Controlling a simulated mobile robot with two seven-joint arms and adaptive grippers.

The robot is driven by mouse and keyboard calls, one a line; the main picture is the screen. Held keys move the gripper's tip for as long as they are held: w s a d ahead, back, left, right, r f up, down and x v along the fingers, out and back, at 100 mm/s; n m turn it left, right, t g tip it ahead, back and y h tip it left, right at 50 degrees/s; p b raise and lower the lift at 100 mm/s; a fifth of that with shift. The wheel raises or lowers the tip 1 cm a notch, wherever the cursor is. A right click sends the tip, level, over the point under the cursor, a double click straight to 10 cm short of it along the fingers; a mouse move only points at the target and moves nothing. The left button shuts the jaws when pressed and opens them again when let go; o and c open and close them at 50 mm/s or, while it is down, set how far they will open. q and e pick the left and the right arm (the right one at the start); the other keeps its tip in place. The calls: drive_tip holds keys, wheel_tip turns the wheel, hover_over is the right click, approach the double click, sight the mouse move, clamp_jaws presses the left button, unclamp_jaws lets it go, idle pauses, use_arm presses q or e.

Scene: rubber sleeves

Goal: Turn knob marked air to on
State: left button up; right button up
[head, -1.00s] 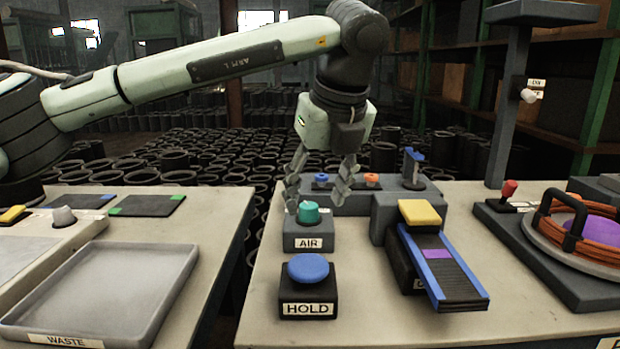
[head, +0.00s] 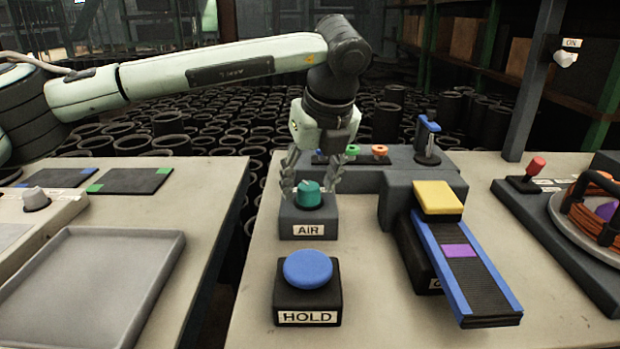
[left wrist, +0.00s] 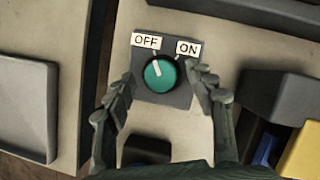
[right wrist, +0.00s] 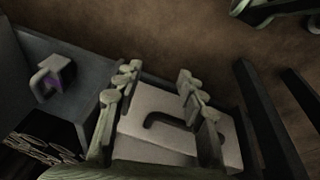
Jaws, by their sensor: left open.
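The teal AIR knob (head: 308,194) sits on a dark grey box (head: 309,220) with an AIR label on its front. In the left wrist view the knob (left wrist: 160,75) has a white mark pointing up and slightly left, toward the OFF label (left wrist: 146,41). The ON label (left wrist: 188,48) is to the right of it. My left gripper (head: 311,188) is open, pointing down, with one finger on each side of the knob. The left wrist view shows gaps between the fingers and the knob. My right gripper (right wrist: 160,82) shows only in its wrist view, fingers apart and nothing between the tips.
A blue HOLD button (head: 308,268) stands in front of the AIR box. A small conveyor (head: 466,265) with a yellow block (head: 438,197) is to the right. Behind is a grey unit (head: 365,180) with small knobs. A grey tray (head: 95,290) lies on the left table.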

use_arm(q)
drive_tip(key=shift+w+f, duration=0.1)
drive_tip(key=c, duration=1.2)
use_arm(e)
drive_tip(key=shift+w, duration=0.1)
